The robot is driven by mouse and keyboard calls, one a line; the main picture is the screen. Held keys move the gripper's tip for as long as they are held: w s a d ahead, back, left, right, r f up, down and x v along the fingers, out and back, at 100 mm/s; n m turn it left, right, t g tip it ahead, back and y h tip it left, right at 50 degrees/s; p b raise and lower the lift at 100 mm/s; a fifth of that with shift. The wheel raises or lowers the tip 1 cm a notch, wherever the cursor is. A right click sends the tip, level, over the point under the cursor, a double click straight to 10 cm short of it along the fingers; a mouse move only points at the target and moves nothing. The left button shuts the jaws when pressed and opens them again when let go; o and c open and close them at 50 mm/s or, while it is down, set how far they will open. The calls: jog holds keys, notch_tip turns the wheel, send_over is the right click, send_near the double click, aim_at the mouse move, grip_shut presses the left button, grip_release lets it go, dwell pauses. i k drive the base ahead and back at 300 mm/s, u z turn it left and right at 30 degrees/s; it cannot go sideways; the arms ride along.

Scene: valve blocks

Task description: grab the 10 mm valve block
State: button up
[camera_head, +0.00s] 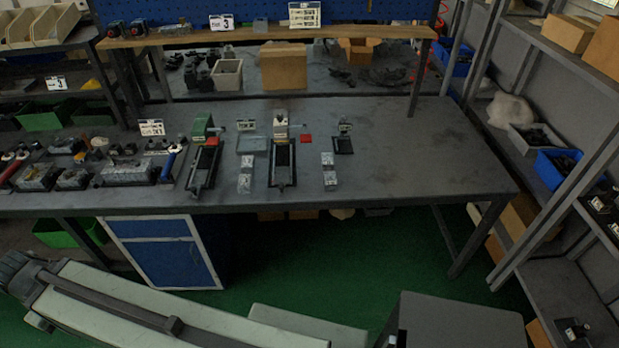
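Several small silver blocks that look like valve blocks stand on the dark workbench (430,170). Two are in a column left of the middle black fixture: a rear block (246,161) and a front block (244,183). Two more are in a column to its right: a rear block (327,159) and a front block (330,178). They bear small markings that I cannot read, so I cannot tell which is the 10 mm one. My pale arm lies across the lower left, well in front of the bench. My gripper fingers cannot be made out.
Black fixtures stand among the blocks: one with a green head (203,130), one in the middle (282,165) and a small one (343,144). Tools and metal parts crowd the bench's left. Its right part is clear. A shelf rack (560,210) stands at right.

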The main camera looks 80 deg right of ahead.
aim_at(330, 181)
jog(key=z, duration=0.3)
jog(key=i, duration=1.1)
jog(key=z, duration=1)
jog(key=k, duration=0.8)
jog(key=z, duration=0.1)
jog(key=i, duration=0.95)
jog(key=u, duration=0.05)
